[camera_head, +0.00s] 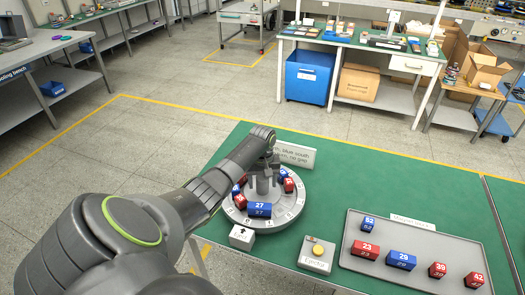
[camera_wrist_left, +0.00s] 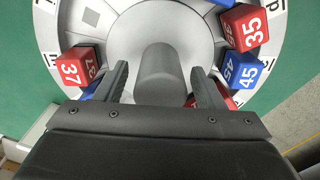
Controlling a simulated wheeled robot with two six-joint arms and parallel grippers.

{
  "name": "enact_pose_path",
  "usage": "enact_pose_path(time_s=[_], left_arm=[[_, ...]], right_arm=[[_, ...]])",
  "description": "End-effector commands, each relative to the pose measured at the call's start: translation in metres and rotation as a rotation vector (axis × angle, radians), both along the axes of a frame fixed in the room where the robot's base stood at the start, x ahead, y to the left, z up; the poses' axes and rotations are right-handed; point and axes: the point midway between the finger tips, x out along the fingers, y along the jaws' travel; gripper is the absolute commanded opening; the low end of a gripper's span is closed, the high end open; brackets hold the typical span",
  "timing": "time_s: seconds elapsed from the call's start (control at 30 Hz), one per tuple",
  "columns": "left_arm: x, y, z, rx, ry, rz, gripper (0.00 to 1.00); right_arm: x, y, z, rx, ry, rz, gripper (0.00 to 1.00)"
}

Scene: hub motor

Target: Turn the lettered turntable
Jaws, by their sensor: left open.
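The lettered turntable (camera_head: 291,212) is a round grey disc with a lettered rim on the green table. It carries several red and blue numbered blocks, among them blue block 27 (camera_head: 258,209) at its front. In the left wrist view, red block 37 (camera_wrist_left: 83,66) is at the left, and red block 35 (camera_wrist_left: 243,30) and blue block 45 (camera_wrist_left: 240,71) are at the right. My left gripper (camera_head: 263,182) is over the disc's middle. Its open fingers (camera_wrist_left: 159,74) are on both sides of a grey central post (camera_wrist_left: 160,72); contact cannot be told. My right gripper is out of view.
A small grey block with an arrow (camera_head: 242,237) stands at the turntable's front left. A box with a yellow button (camera_head: 317,252) is to its right. A grey tray (camera_head: 430,250) holds several numbered blocks.

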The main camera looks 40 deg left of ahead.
Motion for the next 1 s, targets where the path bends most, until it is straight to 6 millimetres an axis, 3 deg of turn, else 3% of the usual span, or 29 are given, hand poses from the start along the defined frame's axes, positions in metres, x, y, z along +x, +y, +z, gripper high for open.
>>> enact_pose_path(time_s=[0.63,0.7,1.0], left_arm=[[0.001,0.001,0.139,0.003,-0.006,0.0,0.63],[0.0,0.001,0.153,0.002,-0.002,0.0,0.63],[0.0,0.0,0.167,0.001,-0.001,0.0,0.63]], right_arm=[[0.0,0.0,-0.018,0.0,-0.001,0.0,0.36],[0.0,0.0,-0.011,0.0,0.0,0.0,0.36],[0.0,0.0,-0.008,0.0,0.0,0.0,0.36]])
